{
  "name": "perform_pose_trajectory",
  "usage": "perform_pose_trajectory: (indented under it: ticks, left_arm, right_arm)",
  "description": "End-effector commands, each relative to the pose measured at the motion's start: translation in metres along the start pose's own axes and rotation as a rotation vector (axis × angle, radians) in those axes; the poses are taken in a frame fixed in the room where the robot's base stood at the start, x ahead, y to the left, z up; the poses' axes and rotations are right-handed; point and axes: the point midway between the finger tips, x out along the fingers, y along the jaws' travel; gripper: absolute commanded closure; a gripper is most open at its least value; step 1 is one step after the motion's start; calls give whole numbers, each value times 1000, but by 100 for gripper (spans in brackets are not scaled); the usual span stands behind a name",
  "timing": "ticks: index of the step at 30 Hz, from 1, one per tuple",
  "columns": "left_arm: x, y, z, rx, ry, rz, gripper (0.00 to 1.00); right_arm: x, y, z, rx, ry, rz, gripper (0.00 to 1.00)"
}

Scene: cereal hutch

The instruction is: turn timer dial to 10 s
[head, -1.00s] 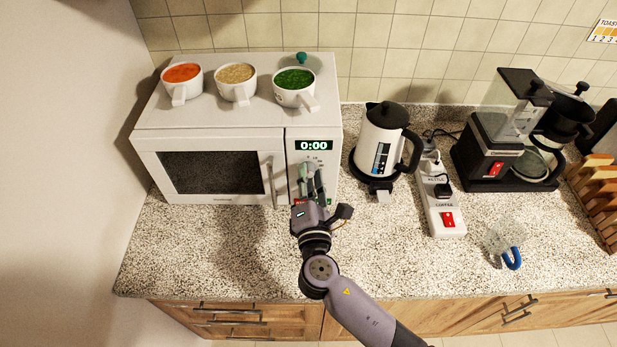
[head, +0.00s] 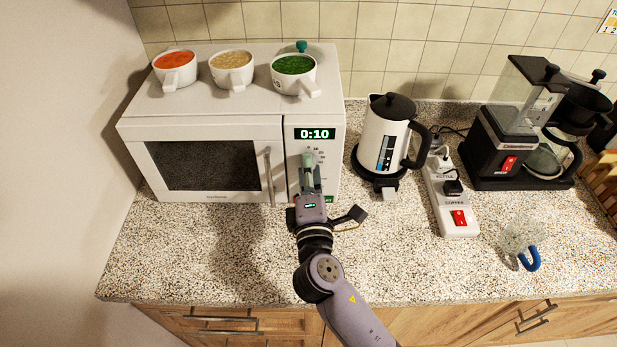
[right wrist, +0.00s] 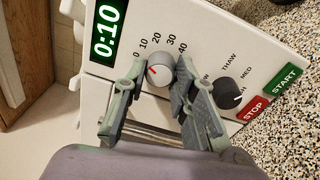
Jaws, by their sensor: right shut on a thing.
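The white microwave (head: 220,123) stands at the left of the counter. Its green display (head: 314,134) reads 0:10, and so does the display in the right wrist view (right wrist: 106,30). The round timer dial (right wrist: 159,75) has a red mark pointing towards the 10 on its printed scale. My right gripper (right wrist: 160,72) is shut on the dial, one finger on each side. In the head view the right gripper (head: 308,163) covers most of the dial. My left gripper is not in view.
A dark power dial (right wrist: 228,94) and the red STOP (right wrist: 253,109) and green START (right wrist: 284,79) buttons are close to my fingers. Three mugs, one with green contents (head: 293,66), stand on the microwave. A kettle (head: 383,135) is to its right.

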Motion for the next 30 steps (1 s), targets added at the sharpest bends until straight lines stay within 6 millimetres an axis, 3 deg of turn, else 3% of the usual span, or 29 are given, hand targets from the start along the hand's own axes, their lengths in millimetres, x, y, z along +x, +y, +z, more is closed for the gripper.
perform_pose_trajectory:
  ticks: [6, 19, 20, 30]
  left_arm:
    - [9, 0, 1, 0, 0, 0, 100]
    - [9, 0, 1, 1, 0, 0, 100]
    - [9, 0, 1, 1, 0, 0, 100]
    - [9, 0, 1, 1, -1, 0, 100]
  right_arm:
    - [0, -3, 0, 58, -2, -1, 100]
    - [0, -2, 0, 66, -2, -1, 100]
    - [0, -2, 0, 66, -2, -1, 74]
    - [0, -1, 0, 65, -3, 2, 55]
